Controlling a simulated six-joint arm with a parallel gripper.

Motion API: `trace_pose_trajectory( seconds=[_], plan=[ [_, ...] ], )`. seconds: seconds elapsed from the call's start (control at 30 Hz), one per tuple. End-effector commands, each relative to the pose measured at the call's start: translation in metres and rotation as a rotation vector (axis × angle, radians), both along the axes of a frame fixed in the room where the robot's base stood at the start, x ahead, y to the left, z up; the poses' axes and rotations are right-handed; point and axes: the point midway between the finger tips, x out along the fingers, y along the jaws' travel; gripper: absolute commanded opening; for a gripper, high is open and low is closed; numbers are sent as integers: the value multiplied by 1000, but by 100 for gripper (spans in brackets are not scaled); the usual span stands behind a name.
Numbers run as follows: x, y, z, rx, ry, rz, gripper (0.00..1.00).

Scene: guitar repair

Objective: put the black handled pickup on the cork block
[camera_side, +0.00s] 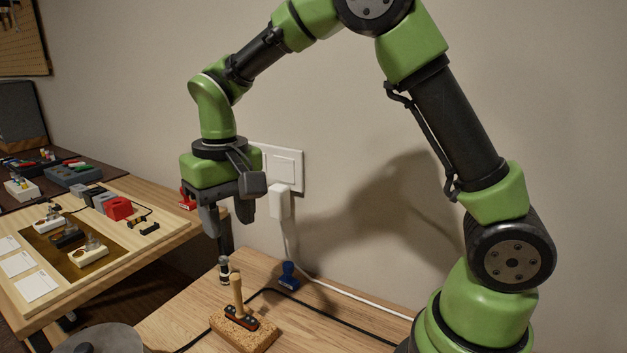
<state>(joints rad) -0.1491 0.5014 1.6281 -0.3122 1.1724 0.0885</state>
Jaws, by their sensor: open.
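The cork block (262,338) lies on the wooden bench at the lower middle. A dark, long piece (240,318) with pale dots, which looks like a pickup, rests on it, and a wooden handle (237,291) stands up from it. Another black pickup (68,238) lies in the brown recess of the board at left, between two pale ones; whether it has a handle is hard to tell. My gripper (232,229) is open, fingers pointing down, above the bench and apart from the cork block. I see nothing held between its fingers.
A blue stamp-like item (288,277) stands near the wall. A black cable (330,313) and a white cord (350,297) cross the bench. A red block (118,208) sits on the left board.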

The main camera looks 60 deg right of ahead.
Motion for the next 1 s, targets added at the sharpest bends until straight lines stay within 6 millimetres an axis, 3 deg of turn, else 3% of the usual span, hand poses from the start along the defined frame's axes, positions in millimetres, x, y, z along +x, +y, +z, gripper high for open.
trace_pose_trajectory(
  seconds=[0.17, 0.3, 0.4, 0.6, 0.7, 1.0],
  plan=[
    [-28, -8, 44, 47, -113, -19, 43],
    [-70, -15, 81, 97, -243, -39, 43],
    [-102, -19, 97, 129, -339, -53, 43],
    [-157, -23, 105, 174, -508, -76, 43],
    [-173, -23, 103, 187, -564, -83, 43],
    [-185, -23, 99, 196, -607, -88, 43]
  ],
)
